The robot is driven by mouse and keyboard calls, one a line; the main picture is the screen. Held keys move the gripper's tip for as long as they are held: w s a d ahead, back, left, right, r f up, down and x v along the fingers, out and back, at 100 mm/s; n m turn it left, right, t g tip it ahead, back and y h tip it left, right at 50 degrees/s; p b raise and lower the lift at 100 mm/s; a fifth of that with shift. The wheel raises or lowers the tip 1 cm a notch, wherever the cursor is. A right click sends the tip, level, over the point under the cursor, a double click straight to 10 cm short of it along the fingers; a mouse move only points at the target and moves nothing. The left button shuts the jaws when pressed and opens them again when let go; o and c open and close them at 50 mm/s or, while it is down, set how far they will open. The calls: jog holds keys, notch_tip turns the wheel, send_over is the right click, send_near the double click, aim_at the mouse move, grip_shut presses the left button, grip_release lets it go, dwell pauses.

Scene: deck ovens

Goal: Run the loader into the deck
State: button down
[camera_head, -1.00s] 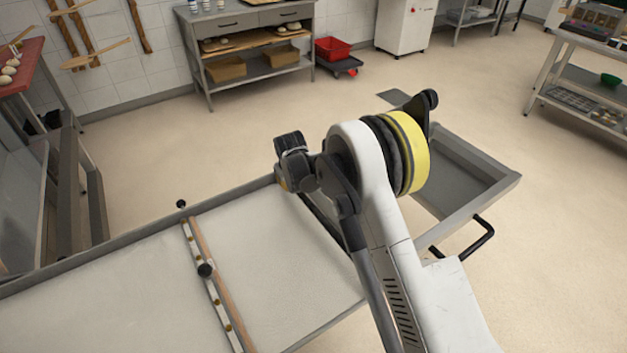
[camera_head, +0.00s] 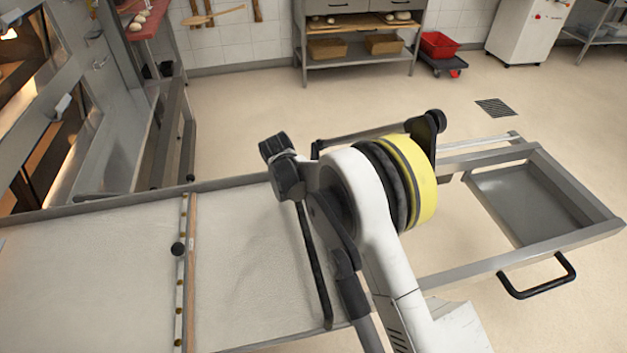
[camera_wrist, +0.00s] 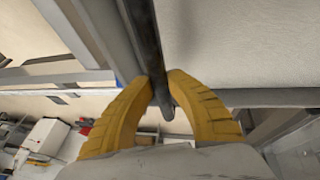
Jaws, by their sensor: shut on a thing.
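The loader (camera_head: 100,262) is a long pale canvas bed in a grey metal frame, running across the lower left of the head view. The deck oven (camera_head: 45,125) stands at the left, with lit, slanted openings. In the wrist view, the yellow fingers of my gripper (camera_wrist: 164,88) are closed around a black bar (camera_wrist: 143,42) by the canvas. In the head view my arm hides the fingers; a black bar (camera_head: 313,265) shows beside the arm.
A grey open tray end of the frame (camera_head: 530,205) with a black handle (camera_head: 537,283) extends right. A steel table (camera_head: 358,60), a red crate (camera_head: 440,45) and a white cabinet (camera_head: 530,28) stand at the back. Open floor (camera_head: 280,115) lies between.

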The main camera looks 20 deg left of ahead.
jog(key=shift+s+a, duration=0.5)
jog(key=shift+a, duration=0.3)
jog(key=shift+s+a, duration=0.5)
jog(key=shift+a, duration=0.25)
jog(key=c, duration=1.3)
grip_release()
jog(key=shift+s+a, duration=0.1)
jog(key=shift+a, duration=0.1)
jog(key=shift+o, duration=0.2)
jog(key=shift+d, duration=0.1)
jog(key=v, duration=1.2)
jog(key=shift+d, duration=0.1)
